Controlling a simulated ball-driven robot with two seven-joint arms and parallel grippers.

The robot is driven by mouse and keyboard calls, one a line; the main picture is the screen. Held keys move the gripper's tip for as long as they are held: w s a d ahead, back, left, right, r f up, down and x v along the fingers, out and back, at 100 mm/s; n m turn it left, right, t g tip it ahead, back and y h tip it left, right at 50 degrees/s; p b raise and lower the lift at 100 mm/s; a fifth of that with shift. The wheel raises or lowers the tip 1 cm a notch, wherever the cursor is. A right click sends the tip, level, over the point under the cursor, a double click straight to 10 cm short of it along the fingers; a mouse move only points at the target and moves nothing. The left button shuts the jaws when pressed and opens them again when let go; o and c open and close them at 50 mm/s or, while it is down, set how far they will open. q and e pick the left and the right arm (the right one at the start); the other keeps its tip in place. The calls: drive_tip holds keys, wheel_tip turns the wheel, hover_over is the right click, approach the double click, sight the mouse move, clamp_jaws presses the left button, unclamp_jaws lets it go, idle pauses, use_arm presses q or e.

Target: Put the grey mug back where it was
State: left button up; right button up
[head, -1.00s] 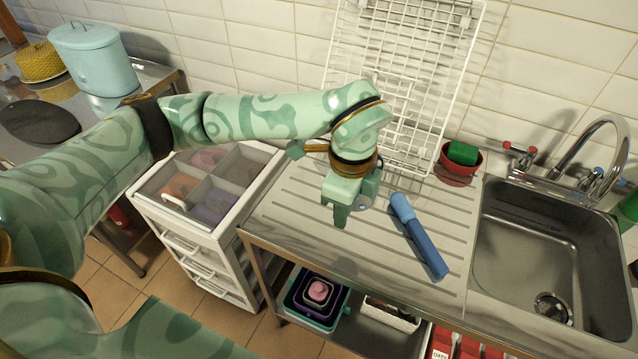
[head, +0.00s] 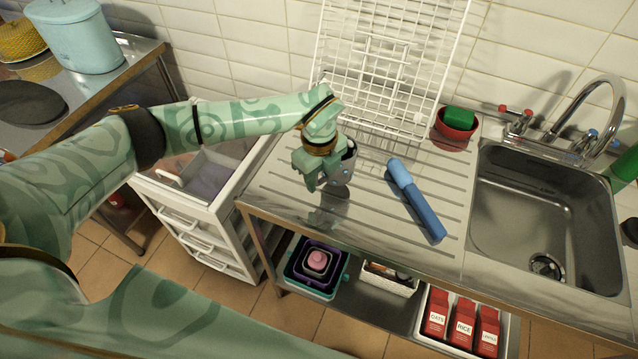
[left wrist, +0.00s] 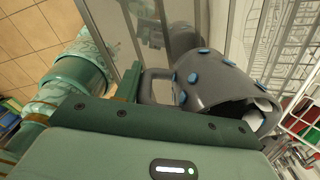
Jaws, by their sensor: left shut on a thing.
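The grey mug (left wrist: 222,92) has blue dots and a handle on its left side in the left wrist view. In the head view the mug (head: 347,165) shows only in part behind my left gripper, above the ribbed draining board (head: 285,190). My left gripper (head: 311,184) is shut on the mug, by its handle as far as the left wrist view shows. A dark shadow or reflection lies on the board below it. In the left wrist view the mug looks tilted, its opening toward the lower right. My right gripper is not in view.
A blue bottle-like object (head: 415,200) lies on the board to the right. A white wire rack (head: 395,70) leans on the wall behind. A red bowl with a green sponge (head: 457,124) stands beside the sink (head: 545,215). A white drawer unit (head: 200,225) stands left.

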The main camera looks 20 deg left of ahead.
use_arm(q)
drive_tip(key=f, duration=0.3)
drive_tip(key=shift+w+a+f+b, duration=0.1)
drive_tip(key=shift+a+f+b, duration=0.15)
drive_tip(key=shift+f+b, duration=0.1)
drive_tip(key=shift+f, duration=0.1)
drive_tip(key=o, duration=1.3)
wheel_tip(320, 180, up, 11)
drive_tip(key=shift+r+p, duration=0.15)
drive_tip(key=shift+p, duration=0.8)
drive_tip(key=shift+r, duration=0.55)
